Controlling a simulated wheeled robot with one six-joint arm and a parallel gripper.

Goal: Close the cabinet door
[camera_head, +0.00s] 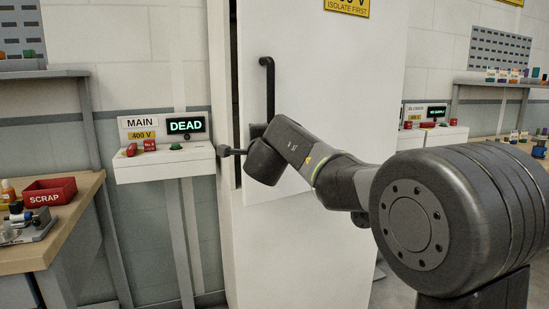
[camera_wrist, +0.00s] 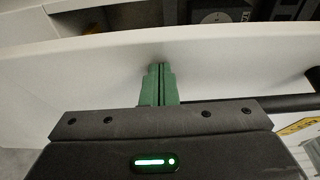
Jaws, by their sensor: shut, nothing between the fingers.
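The tall white cabinet (camera_head: 300,255) stands mid-picture in the head view. Its white door (camera_head: 330,75) has a black upright handle (camera_head: 268,90) near its left edge. A dark gap runs along that edge, so the door stands ajar. In the wrist view, the door (camera_wrist: 80,72) spans the picture, with the dark cabinet inside (camera_wrist: 225,15) beyond its edge. My gripper (camera_wrist: 161,68) has its green fingers shut and empty, tips at or very near the door face; contact is unclear. The handle (camera_wrist: 285,103) lies to its right. My arm hides the fingers in the head view.
A white box (camera_head: 165,165) with MAIN and DEAD signs stands left of the cabinet. A workbench (camera_head: 45,250) with a red SCRAP bin (camera_head: 50,190) is at far left. More shelves and a second switch box (camera_head: 430,135) are at right.

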